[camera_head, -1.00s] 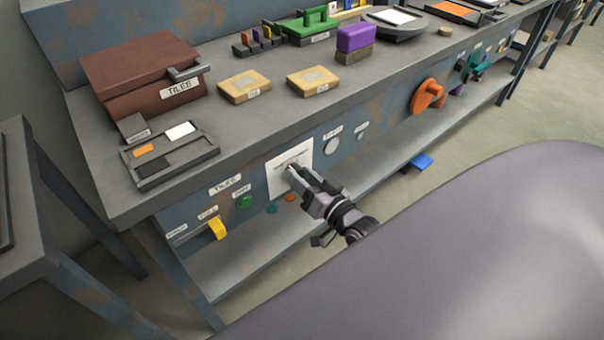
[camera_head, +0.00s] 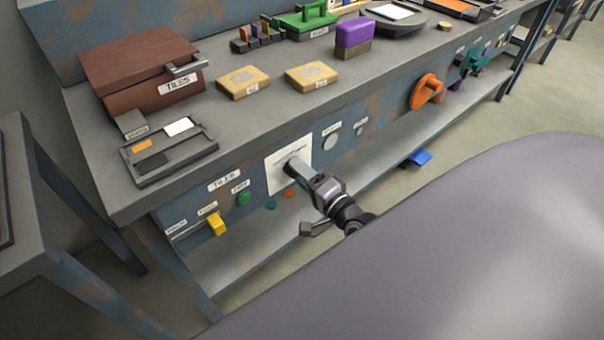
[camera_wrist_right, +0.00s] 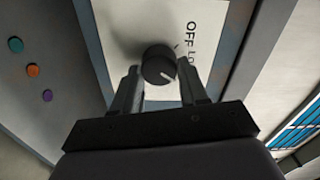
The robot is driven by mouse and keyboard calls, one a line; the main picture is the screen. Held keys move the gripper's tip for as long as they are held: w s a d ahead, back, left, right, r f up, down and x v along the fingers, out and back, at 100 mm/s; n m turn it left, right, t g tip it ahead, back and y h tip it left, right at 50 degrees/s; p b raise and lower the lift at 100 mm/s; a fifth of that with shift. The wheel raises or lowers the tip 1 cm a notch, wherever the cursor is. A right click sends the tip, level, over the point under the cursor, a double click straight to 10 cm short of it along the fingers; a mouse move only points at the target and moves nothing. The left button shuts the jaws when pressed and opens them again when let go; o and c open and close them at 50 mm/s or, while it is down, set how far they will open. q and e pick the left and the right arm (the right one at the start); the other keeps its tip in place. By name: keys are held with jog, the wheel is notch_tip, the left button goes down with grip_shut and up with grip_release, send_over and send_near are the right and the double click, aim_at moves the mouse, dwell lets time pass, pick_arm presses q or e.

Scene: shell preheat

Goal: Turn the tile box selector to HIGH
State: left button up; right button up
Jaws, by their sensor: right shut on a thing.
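The tile box selector is a round dark knob (camera_wrist_right: 158,65) with a white pointer line, on a white plate (camera_head: 274,180) on the bench's front panel. In the right wrist view, "OFF" and part of "Lo" show on the plate; the rest of the scale is hidden. The pointer slants toward the lower right of that view; which mark it meets cannot be told. My right gripper (camera_head: 291,164) is shut on the knob, one finger on each side, as the wrist view (camera_wrist_right: 165,85) also shows. The brown tile box (camera_head: 140,85), labelled TILES, stands on the bench. My left gripper is out of view.
A yellow lever (camera_head: 216,225) and a green button (camera_head: 244,198) are left of the plate, and a round grey button (camera_head: 331,142) is right of it. A large orange handle (camera_head: 427,92) sticks out farther right. A lower shelf (camera_head: 245,257) runs beneath the panel.

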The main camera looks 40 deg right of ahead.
jog(key=shift+m, duration=1.1)
jog(key=o, duration=1)
jog(key=shift+s+d, duration=0.15)
jog(key=shift+s, duration=1.65)
jog(key=shift+s+d, duration=0.15)
jog(key=shift+s, duration=1.65)
jog(key=shift+a+f, duration=0.1)
